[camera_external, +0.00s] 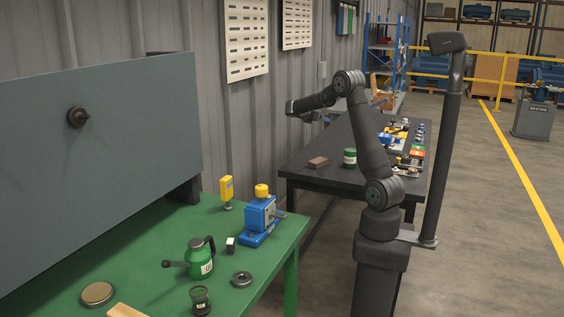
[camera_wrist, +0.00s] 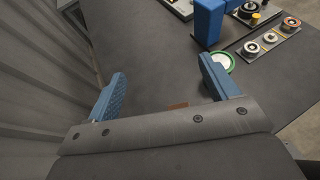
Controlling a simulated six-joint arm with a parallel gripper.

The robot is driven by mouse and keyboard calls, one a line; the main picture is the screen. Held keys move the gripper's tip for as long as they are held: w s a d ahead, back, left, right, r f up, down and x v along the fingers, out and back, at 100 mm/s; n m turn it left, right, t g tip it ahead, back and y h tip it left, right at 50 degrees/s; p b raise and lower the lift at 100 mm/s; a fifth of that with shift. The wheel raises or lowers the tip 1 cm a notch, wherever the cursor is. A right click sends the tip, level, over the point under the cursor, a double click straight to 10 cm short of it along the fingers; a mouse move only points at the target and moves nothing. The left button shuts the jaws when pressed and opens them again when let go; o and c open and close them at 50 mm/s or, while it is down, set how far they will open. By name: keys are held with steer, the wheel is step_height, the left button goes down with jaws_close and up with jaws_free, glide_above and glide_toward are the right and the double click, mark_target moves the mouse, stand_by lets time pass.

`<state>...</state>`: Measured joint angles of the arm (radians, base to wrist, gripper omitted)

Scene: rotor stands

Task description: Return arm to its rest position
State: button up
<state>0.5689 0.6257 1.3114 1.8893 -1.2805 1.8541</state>
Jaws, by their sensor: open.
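My gripper (camera_wrist: 163,83) is open in the wrist view, with its two blue fingers wide apart and nothing between them but dark tabletop. In the external view my arm is folded at the elbow and its wrist is held above the far-left side of the black table (camera_external: 325,178); the fingers are too small to make out there. The rotor stands show in the wrist view as a strip with several round parts (camera_wrist: 270,40) at upper right, apart from my gripper. They also sit along the right side of the table in the external view (camera_external: 417,150).
In the wrist view the can (camera_wrist: 222,62) is beside the right finger. A blue upright part (camera_wrist: 208,20) stands behind it. A green bench (camera_external: 150,275) holds several items.

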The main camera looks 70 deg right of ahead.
steer(key=w+a+r+n+t+h, duration=0.1)
steer(key=w+a+r+n+t, duration=0.45)
steer(key=w, duration=0.25)
steer(key=w+a+n+t+y, duration=0.4)
steer(key=w+a+n+t, duration=0.1)
steer(key=a, duration=0.8)
steer(key=w+a+n+t+y, duration=0.5)
steer(key=w+a+n+t, duration=0.1)
steer(key=a, duration=0.7)
steer(key=shift+f+n+t, duration=0.4)
steer(key=shift+n+t, duration=0.35)
steer(key=shift+n, duration=0.5)
steer(key=o, duration=0.4)
